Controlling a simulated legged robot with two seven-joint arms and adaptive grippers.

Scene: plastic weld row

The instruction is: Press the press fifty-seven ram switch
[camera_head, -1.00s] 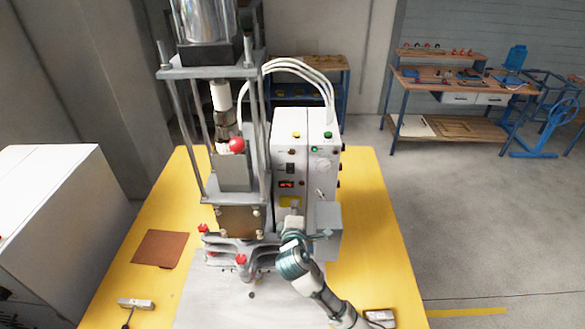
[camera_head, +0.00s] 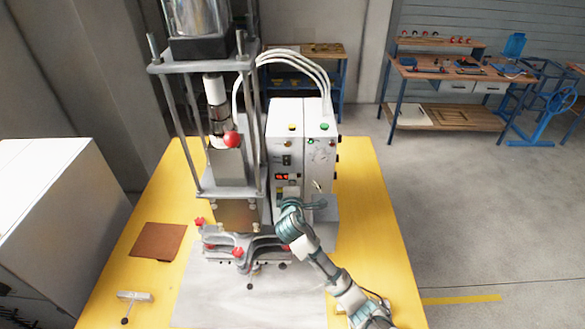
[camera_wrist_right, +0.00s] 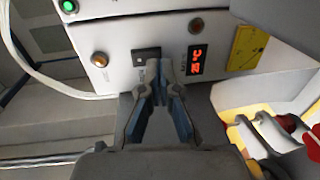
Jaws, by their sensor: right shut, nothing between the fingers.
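The press (camera_head: 228,185) stands on the yellow table with a white control box (camera_head: 270,118) at its right. A black rocker switch (camera_head: 287,160) is on the box's front, above a red-lit display (camera_head: 283,177). My right gripper (camera_head: 290,184) is in front of this panel, just below the display in the head view. In the right wrist view, the closed, empty fingertips (camera_wrist_right: 158,68) overlap the lower right edge of the dark switch (camera_wrist_right: 146,55), left of the display (camera_wrist_right: 197,60). I cannot tell whether they touch the panel. My left gripper is out of view.
Red knobs (camera_head: 238,252) stick out at the front of the press. White hoses (camera_head: 300,56) arch over to the box. A brown mat (camera_head: 158,241) and a small metal part (camera_head: 134,296) lie on the yellow table (camera_head: 375,210). The table's right side is mostly clear.

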